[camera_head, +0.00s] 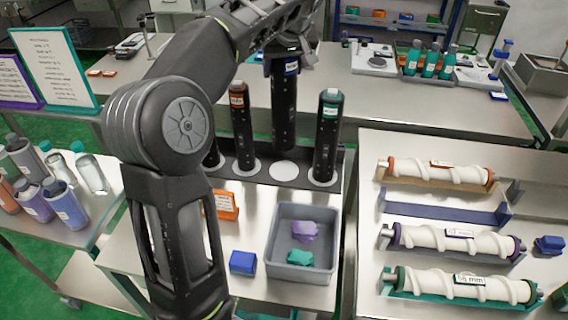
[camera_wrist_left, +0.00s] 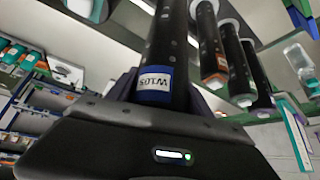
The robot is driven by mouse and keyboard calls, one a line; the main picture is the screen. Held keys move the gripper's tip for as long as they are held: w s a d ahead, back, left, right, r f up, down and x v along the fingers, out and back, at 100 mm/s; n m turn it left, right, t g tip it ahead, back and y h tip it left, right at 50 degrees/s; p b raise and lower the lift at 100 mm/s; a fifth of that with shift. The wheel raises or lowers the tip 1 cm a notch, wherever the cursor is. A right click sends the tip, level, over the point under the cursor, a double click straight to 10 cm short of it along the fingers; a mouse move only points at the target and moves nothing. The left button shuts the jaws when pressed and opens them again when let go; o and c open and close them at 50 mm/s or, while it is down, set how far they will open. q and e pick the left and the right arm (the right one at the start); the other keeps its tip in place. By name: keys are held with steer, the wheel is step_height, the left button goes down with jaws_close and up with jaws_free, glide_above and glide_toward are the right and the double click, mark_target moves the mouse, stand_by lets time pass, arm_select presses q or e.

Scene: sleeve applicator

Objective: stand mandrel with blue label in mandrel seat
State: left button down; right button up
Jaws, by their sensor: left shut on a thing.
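The black mandrel with the blue label (camera_head: 285,110) hangs upright from my left gripper (camera_head: 291,56), which is shut around its top end. In the left wrist view the mandrel (camera_wrist_left: 167,45) rises from between the fingers, with its blue-edged label (camera_wrist_left: 155,82) facing the camera. Its lower end shows just above and behind a bare pale round mandrel seat (camera_head: 284,171) in the dark rack; the exact gap is hard to tell. Mandrels with an orange label (camera_head: 241,125) and a green label (camera_head: 328,130) stand in the seats on either side. My right gripper is out of view.
A grey bin (camera_head: 304,270) with purple and teal pieces stands in front of the rack. Wrapped rollers (camera_head: 435,173) lie on cradles at right. Another mandrel is partly hidden by my left arm.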

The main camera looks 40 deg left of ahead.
mark_target(283, 103)
arm_select(q)
step_height(283, 103, down, 6)
steer(key=shift+f, duration=0.1)
stand_by(0.4)
step_height(283, 103, down, 3)
steer(key=shift+f+p, duration=0.1)
steer(key=shift+p, duration=0.4)
steer(key=shift+f, duration=0.25)
steer(key=shift+f, duration=0.2)
steer(key=shift+c, duration=2.1)
jaws_free()
